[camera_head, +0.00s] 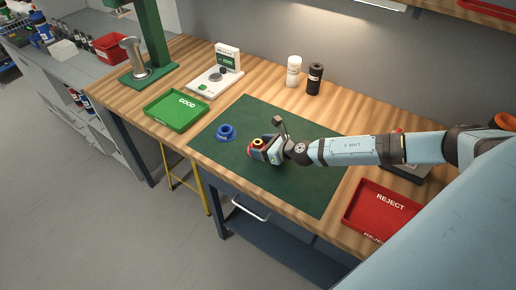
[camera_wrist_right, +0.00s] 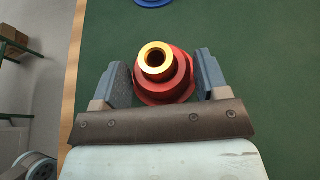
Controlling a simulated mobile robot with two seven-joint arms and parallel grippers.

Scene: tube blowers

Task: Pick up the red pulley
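The red pulley (camera_wrist_right: 178,88), with a gold-coloured hub (camera_wrist_right: 156,61) on top, sits between the two fingers of my right gripper (camera_wrist_right: 163,80) in the right wrist view. A finger lies close along each side of it; I cannot tell whether both press on it. In the head view the red pulley (camera_head: 258,145) shows small at the tip of my right gripper (camera_head: 260,149), low over the green mat (camera_head: 295,185). Its underside is hidden, so I cannot tell whether it touches the mat. My left gripper is in neither view.
A blue pulley (camera_head: 226,132) stands on the mat to the left. A green GOOD tray (camera_head: 172,124) lies farther left, a red REJECT tray (camera_head: 350,222) at the front right. A scale (camera_head: 200,86) and two bottles (camera_head: 293,76) stand behind. The mat's front is clear.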

